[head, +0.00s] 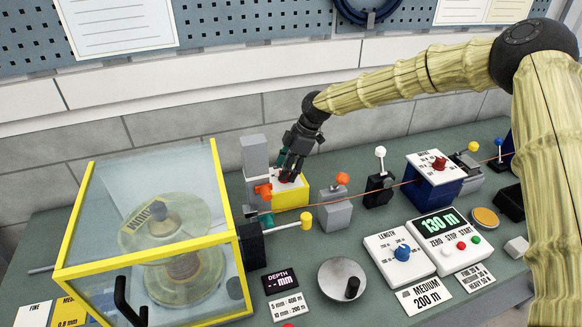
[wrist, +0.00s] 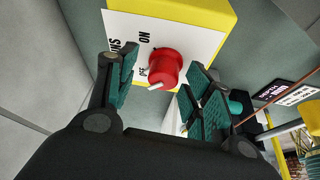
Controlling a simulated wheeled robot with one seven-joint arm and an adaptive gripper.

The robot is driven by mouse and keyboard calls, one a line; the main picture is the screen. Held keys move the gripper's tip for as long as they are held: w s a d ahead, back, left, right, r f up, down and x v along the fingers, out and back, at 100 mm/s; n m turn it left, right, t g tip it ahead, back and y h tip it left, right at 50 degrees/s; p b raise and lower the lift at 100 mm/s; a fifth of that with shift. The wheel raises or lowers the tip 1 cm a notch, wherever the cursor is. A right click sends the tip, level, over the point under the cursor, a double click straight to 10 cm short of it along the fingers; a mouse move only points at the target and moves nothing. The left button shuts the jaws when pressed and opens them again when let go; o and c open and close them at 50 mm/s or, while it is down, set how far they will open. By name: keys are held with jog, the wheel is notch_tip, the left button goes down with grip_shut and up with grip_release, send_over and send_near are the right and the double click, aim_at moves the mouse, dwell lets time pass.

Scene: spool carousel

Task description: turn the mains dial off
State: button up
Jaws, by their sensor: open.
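The mains dial (wrist: 166,66) is a round red knob on a white label plate on a yellow box (wrist: 212,12). The plate reads ON and OFF, with part of another word cut off. A white pointer on the knob is at its lower left in the wrist view, near the OFF lettering; its exact setting is hard to tell. My gripper (wrist: 160,74) is open, with its teal-padded fingers on either side of the knob and gaps visible. In the head view my gripper (head: 288,165) reaches down over the yellow box (head: 291,197), mostly hiding the dial.
A grey post with an orange knob (head: 263,189) stands close left of the box. A lever with an orange ball (head: 342,179) stands right. A yellow-framed clear guard (head: 240,290) covers a spool at left. A thin copper line (head: 385,187) runs across the bench.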

jog(key=v, duration=1.2)
jog(key=shift+w, duration=0.15)
